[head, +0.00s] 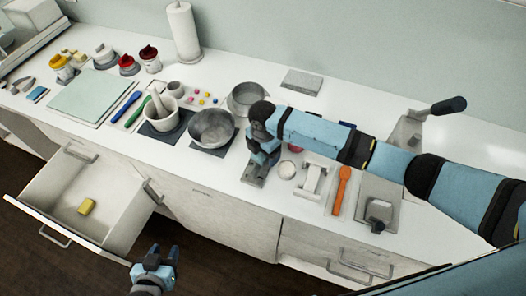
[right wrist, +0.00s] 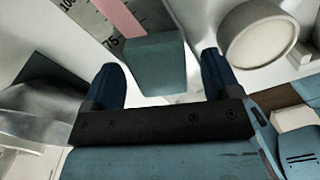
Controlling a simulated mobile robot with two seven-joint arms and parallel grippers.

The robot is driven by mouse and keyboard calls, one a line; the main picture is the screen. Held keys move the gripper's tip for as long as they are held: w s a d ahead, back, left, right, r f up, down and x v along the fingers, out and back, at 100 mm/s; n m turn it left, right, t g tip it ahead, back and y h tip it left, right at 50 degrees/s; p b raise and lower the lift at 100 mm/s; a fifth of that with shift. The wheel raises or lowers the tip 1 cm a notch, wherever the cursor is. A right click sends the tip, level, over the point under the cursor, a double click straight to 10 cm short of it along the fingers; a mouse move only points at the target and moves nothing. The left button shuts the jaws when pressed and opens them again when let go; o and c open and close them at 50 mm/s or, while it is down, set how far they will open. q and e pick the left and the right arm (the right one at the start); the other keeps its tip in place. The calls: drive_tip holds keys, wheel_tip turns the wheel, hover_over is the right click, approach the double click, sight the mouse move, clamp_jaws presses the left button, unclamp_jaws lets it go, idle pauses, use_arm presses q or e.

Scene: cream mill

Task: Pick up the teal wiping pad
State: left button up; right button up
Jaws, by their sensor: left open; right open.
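The teal wiping pad (right wrist: 155,66) is a small block in the right wrist view, upper middle, lying between and ahead of my right gripper's fingers. My right gripper (right wrist: 160,80) is open, with a dark blue finger on each side of the pad and visible room on both sides. In the head view my right gripper (head: 263,156) points down over the counter, and the pad is hidden or cannot be told from the gripper there. My left gripper (head: 158,256) is open and empty, low in front of the cabinets beside the open drawer.
A marked grey plate with a pink strip (right wrist: 118,14) lies beside the pad. A round pale cup (right wrist: 258,36) is to its right. A steel bowl (head: 212,128) and another pan (head: 247,98) stand left of my right gripper. The open drawer (head: 60,205) holds a yellow block (head: 87,206).

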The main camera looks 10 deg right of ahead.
drive_tip(key=c, duration=1.1)
drive_tip(key=shift+o, duration=0.2)
wheel_tip(320, 180, up, 10)
drive_tip(key=b, duration=0.1)
drive_tip(key=shift+b, duration=0.3)
drive_tip(key=o, duration=0.3)
drive_tip(key=shift+c, duration=0.9)
